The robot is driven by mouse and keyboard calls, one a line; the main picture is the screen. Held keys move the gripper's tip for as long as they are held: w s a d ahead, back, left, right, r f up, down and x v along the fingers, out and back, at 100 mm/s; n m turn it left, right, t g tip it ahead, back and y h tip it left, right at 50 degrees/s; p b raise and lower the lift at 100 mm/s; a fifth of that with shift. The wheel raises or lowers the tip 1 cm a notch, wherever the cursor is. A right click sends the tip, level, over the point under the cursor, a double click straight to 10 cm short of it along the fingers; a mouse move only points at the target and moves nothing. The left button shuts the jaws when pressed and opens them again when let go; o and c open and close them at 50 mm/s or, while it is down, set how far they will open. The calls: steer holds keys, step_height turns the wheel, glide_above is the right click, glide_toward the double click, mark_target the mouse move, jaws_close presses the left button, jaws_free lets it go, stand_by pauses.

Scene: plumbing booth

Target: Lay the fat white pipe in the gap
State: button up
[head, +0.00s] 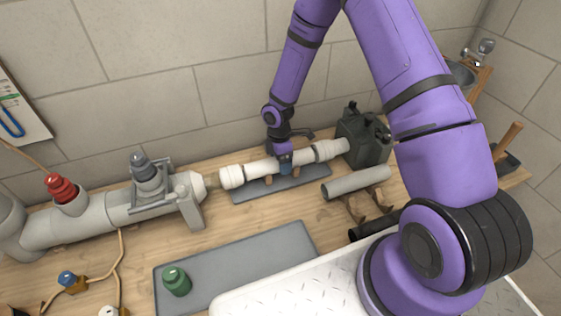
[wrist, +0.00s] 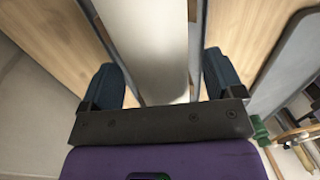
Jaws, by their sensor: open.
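The fat white pipe (head: 258,168) has wider collars at both ends. It lies over a dark grey mat (head: 305,181) on small wooden supports by the back wall. My gripper (head: 285,162) is down at the pipe's middle. In the wrist view, its dark fingers (wrist: 164,85) are open, one on each side of the smooth pipe (wrist: 150,45); contact cannot be told. The grey pipe line (head: 120,210) at left, with a clamped valve, ends a short space left of the white pipe's left collar. Which space is the gap cannot be told.
A thinner grey pipe (head: 357,182) rests on wooden supports at right. A dark green canister (head: 364,135) stands behind it. A grey mat (head: 235,265) with a green bottle (head: 176,281) lies in front. A red valve knob (head: 61,187) rises at left.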

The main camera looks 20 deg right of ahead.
steer(key=r, duration=0.6)
steer(key=w+r, duration=0.1)
steer(key=r, duration=0.3)
stand_by(0.3)
steer(key=shift+d+r, duration=0.1)
steer(key=shift+r, duration=0.35)
steer(key=s+d+r+m+t+h, duration=0.1)
steer(key=s+d+r+m, duration=0.15)
steer(key=r, duration=0.55)
steer(key=s+d+r+m+t, duration=0.1)
steer(key=s+r+m, duration=0.25)
steer(key=r, duration=0.55)
steer(key=s+d+r+m+t+h, duration=0.1)
steer(key=s+r+m, duration=0.25)
steer(key=r, duration=0.45)
steer(key=s+d+r+m+t+y, duration=0.1)
steer(key=s+r+m, duration=0.3)
steer(key=s, duration=0.6)
steer(key=s+r+m+t+y, duration=0.1)
steer(key=s+r+m+t, duration=0.1)
steer(key=s+r+m, duration=0.2)
steer(key=s+r, duration=0.3)
steer(key=s, duration=0.4)
steer(key=shift+d+r, duration=0.35)
